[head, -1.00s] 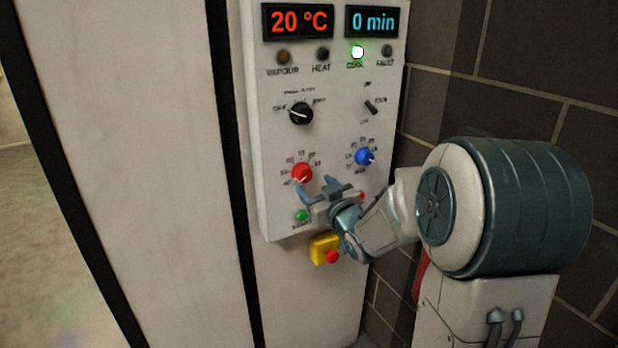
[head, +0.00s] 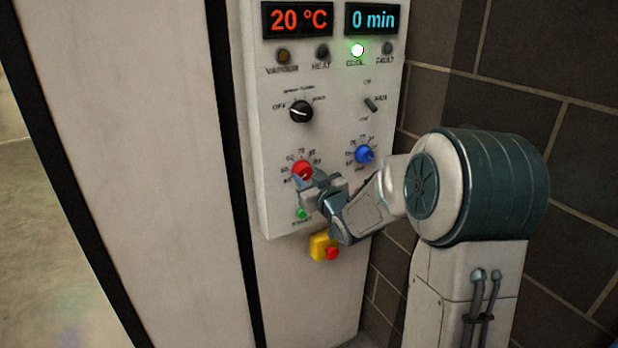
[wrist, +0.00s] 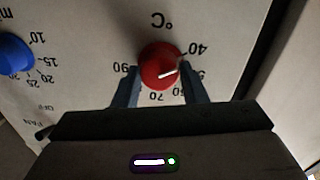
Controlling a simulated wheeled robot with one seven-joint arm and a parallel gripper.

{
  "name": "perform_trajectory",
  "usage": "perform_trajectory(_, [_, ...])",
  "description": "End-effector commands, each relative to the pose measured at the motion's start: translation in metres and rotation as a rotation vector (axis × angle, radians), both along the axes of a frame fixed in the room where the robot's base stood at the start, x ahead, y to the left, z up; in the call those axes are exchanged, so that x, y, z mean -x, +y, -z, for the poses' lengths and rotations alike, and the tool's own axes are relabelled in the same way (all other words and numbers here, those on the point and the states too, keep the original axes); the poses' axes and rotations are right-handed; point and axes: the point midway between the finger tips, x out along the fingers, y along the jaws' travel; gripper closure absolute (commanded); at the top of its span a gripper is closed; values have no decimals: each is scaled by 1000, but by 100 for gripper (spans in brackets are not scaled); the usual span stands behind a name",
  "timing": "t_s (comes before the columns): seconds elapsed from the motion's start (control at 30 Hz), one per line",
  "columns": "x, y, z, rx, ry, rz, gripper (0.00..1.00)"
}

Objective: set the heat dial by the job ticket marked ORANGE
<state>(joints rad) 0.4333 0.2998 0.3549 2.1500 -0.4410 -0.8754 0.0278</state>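The red heat dial (head: 302,170) is on the lower left of the white control panel (head: 335,200). In the wrist view the red dial (wrist: 160,64) has a scale marked °C, with 40, 60, 70 and 90 readable. Its white pointer is aimed to the right in that view, roughly toward the 40–50 side; a finger hides part of the scale. My gripper (wrist: 158,84) is open, with one finger on each side of the dial. I cannot tell whether either finger touches it. In the head view my gripper (head: 309,181) covers the dial's lower edge. No job ticket shows.
A blue dial (head: 365,154) is to the right, a black selector (head: 301,111) above. A green button (head: 302,213) and yellow-boxed red stop button (head: 331,253) are below. Displays read 20 °C (head: 298,20) and 0 min (head: 372,19). The COOL lamp (head: 357,50) is lit. A brick wall (head: 570,150) stands right.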

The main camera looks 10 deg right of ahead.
Motion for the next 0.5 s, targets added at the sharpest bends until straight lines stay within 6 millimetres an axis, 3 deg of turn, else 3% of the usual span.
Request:
perform_trajectory(0.27, [0,-1,0,-46,15,2,84])
perform_trajectory(0.5, [0,-1,-1,-186,59,2,84])
